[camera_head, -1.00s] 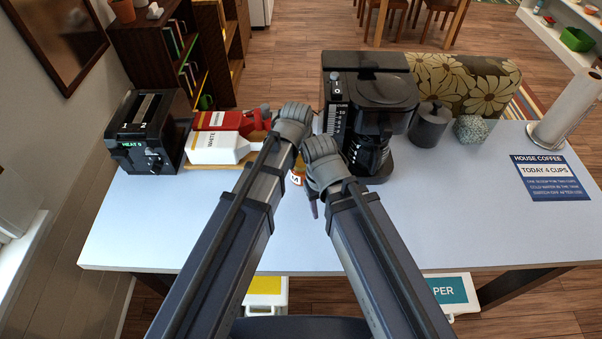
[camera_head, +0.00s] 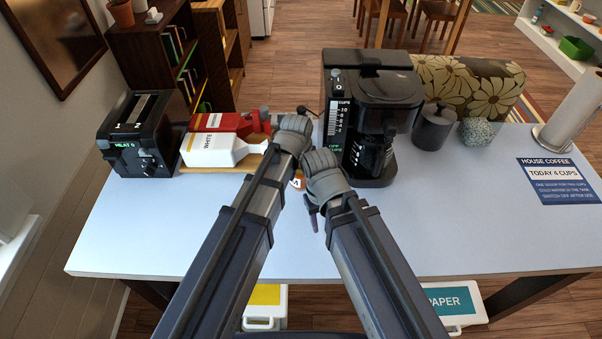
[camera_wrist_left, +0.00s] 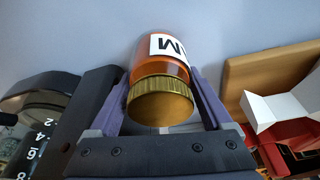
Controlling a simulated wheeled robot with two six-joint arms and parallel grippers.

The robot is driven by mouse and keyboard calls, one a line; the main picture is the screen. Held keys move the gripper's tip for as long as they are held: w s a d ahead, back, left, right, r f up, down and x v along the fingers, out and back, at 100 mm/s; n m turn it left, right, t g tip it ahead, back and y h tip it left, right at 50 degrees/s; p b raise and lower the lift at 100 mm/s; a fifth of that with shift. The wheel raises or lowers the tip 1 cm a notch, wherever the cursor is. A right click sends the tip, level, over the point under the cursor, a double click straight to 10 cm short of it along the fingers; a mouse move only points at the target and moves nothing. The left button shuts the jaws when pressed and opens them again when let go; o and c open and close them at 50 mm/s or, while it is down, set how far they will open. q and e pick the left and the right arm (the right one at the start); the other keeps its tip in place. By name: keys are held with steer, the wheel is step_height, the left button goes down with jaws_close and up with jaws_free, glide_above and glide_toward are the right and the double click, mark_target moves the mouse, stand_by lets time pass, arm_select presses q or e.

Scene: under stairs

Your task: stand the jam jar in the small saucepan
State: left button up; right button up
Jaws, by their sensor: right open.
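The jam jar (camera_wrist_left: 168,68) is orange with a gold lid (camera_wrist_left: 161,104) and a white label. In the left wrist view it lies between the two purple fingers of my left gripper (camera_wrist_left: 160,76), which appear to press its sides. In the head view only a sliver of the jar (camera_head: 297,183) shows between my arms. My left fingers are hidden there. My right gripper (camera_head: 313,209) is open and empty, low over the table just right of the jar. I cannot make out the small saucepan; my arms may hide it.
A black coffee maker (camera_head: 372,112) stands close beyond my right gripper. A white carton (camera_head: 212,150) and a red carton (camera_head: 216,122) sit on a wooden board, with a toaster (camera_head: 142,135) to their left. The table (camera_head: 480,220) is clear at front right.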

arm_select(q)
jaws_close()
stand_by(0.4)
steer(key=shift+r, duration=0.1)
